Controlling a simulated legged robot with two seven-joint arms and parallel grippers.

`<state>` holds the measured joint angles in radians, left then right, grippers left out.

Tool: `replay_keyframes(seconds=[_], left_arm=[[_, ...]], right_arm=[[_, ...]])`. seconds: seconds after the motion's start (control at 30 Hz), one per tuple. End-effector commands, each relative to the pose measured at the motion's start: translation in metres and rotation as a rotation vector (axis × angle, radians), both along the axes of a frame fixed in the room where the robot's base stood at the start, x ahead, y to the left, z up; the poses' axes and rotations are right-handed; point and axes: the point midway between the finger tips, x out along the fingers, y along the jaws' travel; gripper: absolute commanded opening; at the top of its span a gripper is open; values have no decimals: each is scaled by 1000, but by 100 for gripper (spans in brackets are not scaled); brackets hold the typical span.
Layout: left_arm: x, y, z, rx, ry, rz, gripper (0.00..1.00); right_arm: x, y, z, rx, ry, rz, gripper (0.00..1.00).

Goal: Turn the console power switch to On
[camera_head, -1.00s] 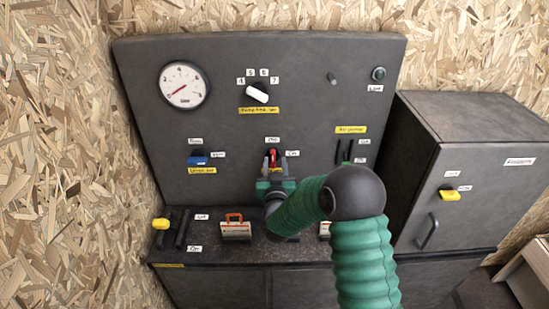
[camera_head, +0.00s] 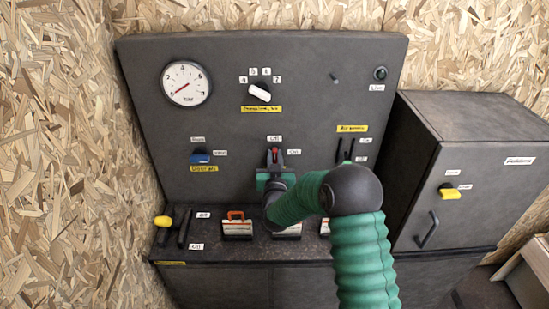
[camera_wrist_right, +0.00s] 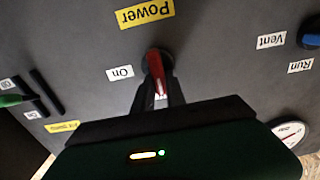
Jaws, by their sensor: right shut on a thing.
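The power switch has a red handle (camera_head: 274,153) on the dark console panel (camera_head: 310,105). In the right wrist view, which is upside down, the red handle (camera_wrist_right: 154,72) is close up, with the white On label (camera_wrist_right: 120,72) to its left and the yellow Power label (camera_wrist_right: 145,14) above. In the head view the On label (camera_head: 293,152) is right of the handle and another label above it. The handle points roughly up, not toward On. My right gripper (camera_wrist_right: 160,95) is shut on the handle's end. My left gripper is not in view.
A gauge (camera_head: 186,83), a white selector knob (camera_head: 260,92) and a blue knob (camera_head: 200,158) are on the panel. A yellow-topped lever (camera_head: 162,222) and an orange-handled item (camera_head: 237,226) are on the ledge. A grey cabinet (camera_head: 470,170) stands at right.

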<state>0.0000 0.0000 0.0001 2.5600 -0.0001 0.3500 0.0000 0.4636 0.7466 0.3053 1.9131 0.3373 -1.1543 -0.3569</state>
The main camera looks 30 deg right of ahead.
Motion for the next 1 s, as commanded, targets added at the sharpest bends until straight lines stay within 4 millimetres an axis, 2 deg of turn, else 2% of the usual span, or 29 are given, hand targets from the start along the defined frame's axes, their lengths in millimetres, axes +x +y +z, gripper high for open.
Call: replay_keyframes(seconds=[0.27,0.47,1.0], left_arm=[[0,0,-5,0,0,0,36],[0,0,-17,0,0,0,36],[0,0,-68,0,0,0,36]], right_arm=[[-1,0,-1,32,-21,0,0],[-2,-2,-3,118,-75,0,0],[-6,-10,-9,535,-330,-2,0]])
